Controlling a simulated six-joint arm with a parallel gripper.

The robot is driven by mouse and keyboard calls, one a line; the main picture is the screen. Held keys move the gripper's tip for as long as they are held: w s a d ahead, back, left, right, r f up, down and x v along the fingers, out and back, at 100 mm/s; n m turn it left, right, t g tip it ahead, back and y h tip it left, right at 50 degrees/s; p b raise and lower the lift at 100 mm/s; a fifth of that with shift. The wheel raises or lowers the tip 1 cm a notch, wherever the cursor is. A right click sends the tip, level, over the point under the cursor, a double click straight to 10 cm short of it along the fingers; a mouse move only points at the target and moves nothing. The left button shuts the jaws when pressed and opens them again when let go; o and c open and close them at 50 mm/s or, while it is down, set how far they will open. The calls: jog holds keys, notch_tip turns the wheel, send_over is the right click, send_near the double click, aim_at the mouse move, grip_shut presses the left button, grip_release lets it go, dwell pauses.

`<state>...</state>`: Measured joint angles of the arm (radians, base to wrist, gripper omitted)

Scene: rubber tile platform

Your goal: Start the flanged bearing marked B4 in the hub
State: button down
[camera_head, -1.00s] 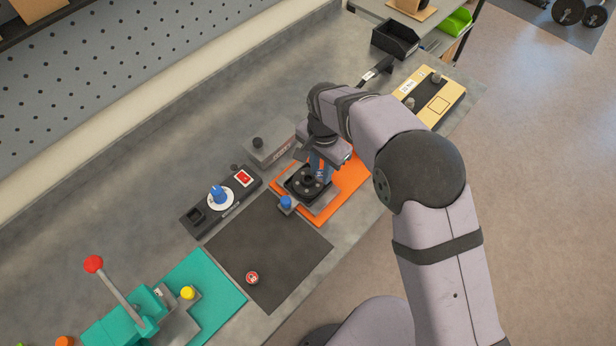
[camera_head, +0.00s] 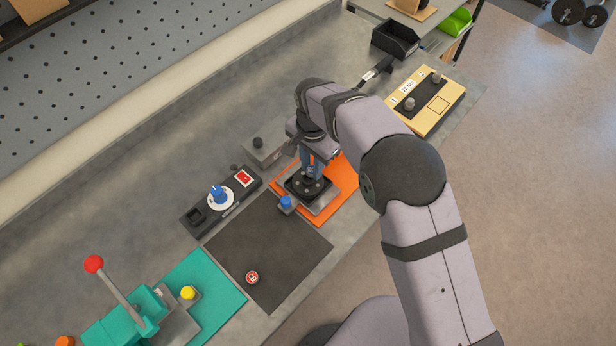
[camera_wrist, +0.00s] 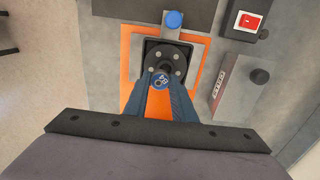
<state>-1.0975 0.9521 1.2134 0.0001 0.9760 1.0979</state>
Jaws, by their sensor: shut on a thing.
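The black round hub (camera_head: 303,188), with several bolt holes in its flange, sits on a grey plate above an orange mat; it also shows in the wrist view (camera_wrist: 174,58). My gripper (camera_head: 313,174) is above the hub's back-right side in the head view. The bearing's mark is too small to read surely. It overlaps the hub's near edge in the wrist view, apparently off-centre; the gap in height cannot be told.
A blue button (camera_head: 286,202) stands beside the hub. A red-faced disc (camera_head: 252,277) lies on the dark mat (camera_head: 270,235). A grey box (camera_head: 268,144) and a control panel (camera_head: 222,201) are close to the left. A teal lever press (camera_head: 140,310) stands at the front left.

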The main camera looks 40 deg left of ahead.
aim_at(308, 168)
jog(key=shift+s+a, duration=0.2)
jog(key=shift+a, duration=0.35)
jog(key=shift+f+b, duration=1)
jog(key=shift+f, duration=0.65)
dwell(4.4)
jog(key=c, duration=1.4)
grip_release()
jog(key=shift+r+b, duration=1.55)
jog(key=shift+r, duration=2.1)
